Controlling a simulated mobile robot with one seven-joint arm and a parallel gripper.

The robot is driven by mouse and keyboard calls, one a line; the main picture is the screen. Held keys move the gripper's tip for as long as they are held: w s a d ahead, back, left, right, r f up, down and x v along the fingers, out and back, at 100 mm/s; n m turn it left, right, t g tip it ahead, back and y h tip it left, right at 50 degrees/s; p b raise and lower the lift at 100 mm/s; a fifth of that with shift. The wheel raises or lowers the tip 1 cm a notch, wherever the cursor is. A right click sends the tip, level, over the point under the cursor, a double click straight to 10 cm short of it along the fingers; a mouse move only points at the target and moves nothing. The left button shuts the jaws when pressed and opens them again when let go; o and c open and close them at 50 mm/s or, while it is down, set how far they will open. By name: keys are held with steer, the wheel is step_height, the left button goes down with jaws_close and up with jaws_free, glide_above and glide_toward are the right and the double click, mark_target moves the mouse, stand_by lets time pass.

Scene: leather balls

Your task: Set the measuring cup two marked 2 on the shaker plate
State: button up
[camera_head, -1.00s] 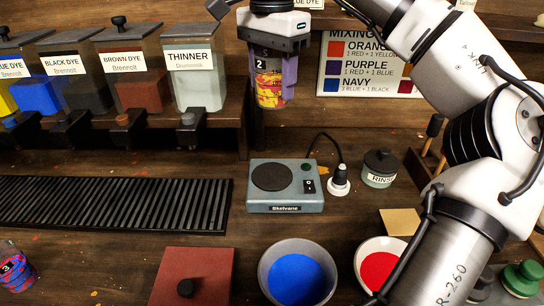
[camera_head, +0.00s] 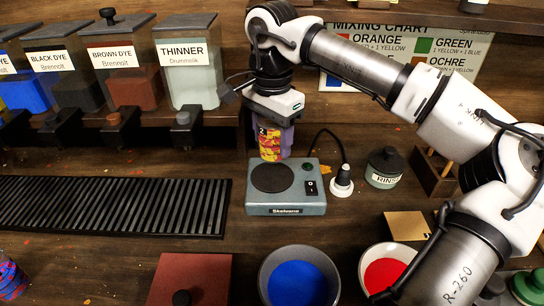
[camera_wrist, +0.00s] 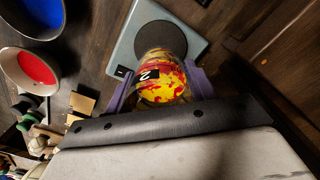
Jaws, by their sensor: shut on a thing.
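My gripper (camera_head: 274,140) is shut on the measuring cup two (camera_head: 270,144), a clear cup with red and yellow paint smears and a black label marked 2. In the wrist view the cup (camera_wrist: 160,78) sits between the purple fingers of my gripper (camera_wrist: 160,88). The shaker plate is a dark round disc (camera_head: 272,177) on a grey-green box labelled Skelvane; it also shows in the wrist view (camera_wrist: 158,38). The cup is above the back of the disc, apparently upright. Whether its base touches the disc I cannot tell.
A plug with a black cord (camera_head: 342,182) and a jar labelled RINSE (camera_head: 384,168) stand right of the shaker. Bowls of blue (camera_head: 297,284) and red (camera_head: 384,274) paint are in front. A ribbed black rack (camera_head: 110,205) lies left. Dye tanks (camera_head: 187,70) stand at the back left.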

mark_target(272, 159)
steer(key=shift+f, duration=2.8)
steer(key=shift+f, duration=0.1)
steer(key=o, duration=1)
steer(key=shift+o, duration=0.2)
step_height(272, 159, up, 12)
